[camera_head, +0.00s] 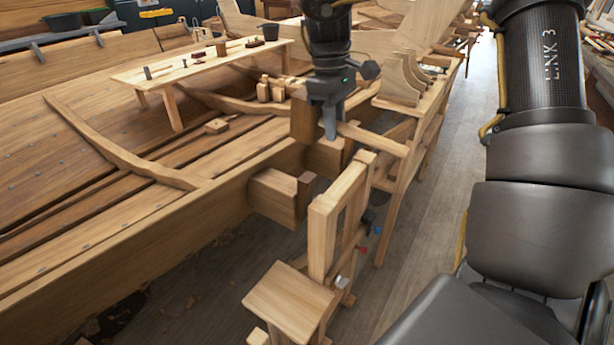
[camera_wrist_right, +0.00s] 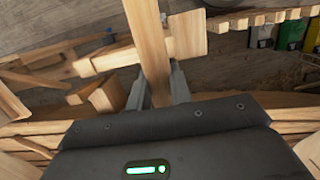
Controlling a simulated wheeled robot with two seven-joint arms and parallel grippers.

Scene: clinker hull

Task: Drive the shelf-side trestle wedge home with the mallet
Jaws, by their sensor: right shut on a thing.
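My right gripper (camera_head: 330,132) points down beside the hull, over the trestle area, with its fingers closed around wood. In the right wrist view its fingers (camera_wrist_right: 162,90) flank a pale wooden bar that runs up the picture; I take this for the mallet (camera_wrist_right: 148,40). The mallet's head is not clear to me. A pale trestle (camera_head: 322,240) stands upright in front, by the hull's edge. Crossing wood with a wider block (camera_wrist_right: 186,36) lies past the fingers in the wrist view. I cannot tell the shelf-side wedge apart from the nearby timber. My left gripper is out of view.
The planked hull (camera_head: 110,240) fills the left, with a plank bench (camera_head: 205,62) of small tools on it. Beam ends (camera_head: 280,195) jut from its side. Curved wooden pieces (camera_head: 402,82) stand on a rack at right. Bare floor (camera_head: 445,170) lies right of the trestle.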

